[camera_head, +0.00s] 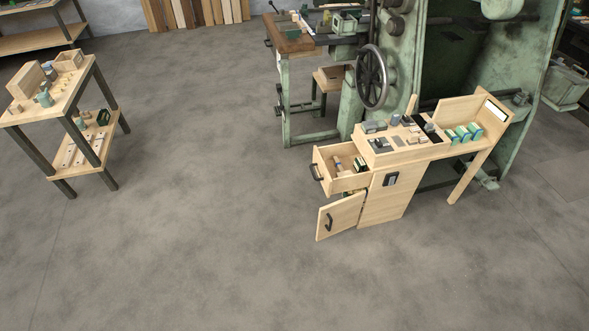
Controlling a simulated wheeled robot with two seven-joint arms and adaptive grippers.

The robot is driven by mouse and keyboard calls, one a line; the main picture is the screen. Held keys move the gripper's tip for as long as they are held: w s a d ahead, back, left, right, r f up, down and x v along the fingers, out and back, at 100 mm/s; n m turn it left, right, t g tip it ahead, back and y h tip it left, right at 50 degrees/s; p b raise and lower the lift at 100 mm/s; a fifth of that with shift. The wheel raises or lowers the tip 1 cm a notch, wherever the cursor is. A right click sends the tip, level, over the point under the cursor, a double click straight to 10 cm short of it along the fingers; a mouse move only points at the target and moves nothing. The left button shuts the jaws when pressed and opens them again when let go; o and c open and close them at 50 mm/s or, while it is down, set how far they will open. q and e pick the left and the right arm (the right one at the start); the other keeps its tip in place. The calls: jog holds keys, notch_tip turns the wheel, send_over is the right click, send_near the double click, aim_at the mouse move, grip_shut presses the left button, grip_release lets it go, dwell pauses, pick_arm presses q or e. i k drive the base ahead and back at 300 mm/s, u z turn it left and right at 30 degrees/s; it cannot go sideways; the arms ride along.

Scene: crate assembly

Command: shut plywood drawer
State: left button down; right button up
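The plywood drawer (325,171) is pulled out at the left end of a plywood workbench (395,201). It has a dark handle (317,172) on its front, and several small items lie inside. Below it, a plywood cabinet door (340,214) with a dark handle stands open. Neither of my grippers shows in the head view.
Small boxes and tools stand on the bench top. A large green machine with a handwheel (371,76) is behind the bench. A small two-level table (82,90) stands at the left. The grey floor (190,230) in front and between them is clear.

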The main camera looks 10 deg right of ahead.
aim_at(347, 152)
jog(key=z, duration=0.15)
jog(key=i, duration=0.6)
jog(key=z, duration=0.8)
jog(key=i, duration=0.45)
jog(key=z, duration=0.6)
